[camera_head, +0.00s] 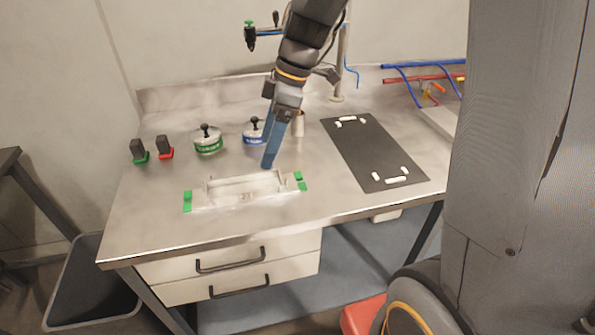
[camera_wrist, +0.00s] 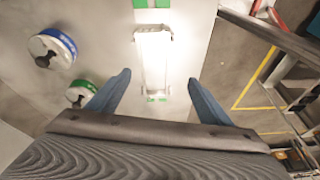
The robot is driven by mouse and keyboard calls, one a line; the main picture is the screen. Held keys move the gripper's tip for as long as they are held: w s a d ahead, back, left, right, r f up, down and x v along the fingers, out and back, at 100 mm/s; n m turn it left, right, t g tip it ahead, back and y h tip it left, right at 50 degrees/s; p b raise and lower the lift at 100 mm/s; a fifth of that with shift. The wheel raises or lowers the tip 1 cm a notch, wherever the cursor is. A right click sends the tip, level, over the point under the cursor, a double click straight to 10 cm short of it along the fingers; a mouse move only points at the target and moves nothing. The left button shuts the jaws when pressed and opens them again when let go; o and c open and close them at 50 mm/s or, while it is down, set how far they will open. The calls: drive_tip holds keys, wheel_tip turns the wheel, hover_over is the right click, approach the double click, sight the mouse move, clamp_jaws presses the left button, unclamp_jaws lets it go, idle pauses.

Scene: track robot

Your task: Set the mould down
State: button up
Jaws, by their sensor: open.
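The mould (camera_head: 250,196) is a pale, shallow, long tray lying flat on the metal worktable. It sits between green corner marks (camera_head: 187,201) at its left and right ends. In the wrist view the mould (camera_wrist: 153,32) lies ahead, between green marks at top and bottom. My gripper (camera_head: 268,162) has blue fingers and hangs over the back of the mould. In the wrist view the fingers (camera_wrist: 159,78) are spread wide, with nothing between them, and the mould looks apart from both. The exact height gap cannot be told.
A green-banded pot (camera_head: 208,147) and a blue-banded pot (camera_head: 252,138) stand behind the mould. Two dark-handled tools (camera_head: 138,156) stand at left. A dark mat (camera_head: 375,160) with white pieces lies at right. The table's front strip is clear.

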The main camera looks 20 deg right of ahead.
drive_tip(key=s+d+f+m+h, duration=0.2)
drive_tip(key=s+d+f+m, duration=0.1)
drive_tip(key=s+m, duration=0.3)
drive_tip(key=s+d+f+m+h, duration=0.2)
drive_tip(key=s+d+m, duration=0.4)
drive_tip(key=m, duration=0.3)
drive_tip(key=shift+s+f+m+t, duration=0.3)
drive_tip(key=shift+s+f+m, duration=0.15)
drive_tip(key=shift+f, duration=0.4)
drive_tip(key=shift+d, duration=0.1)
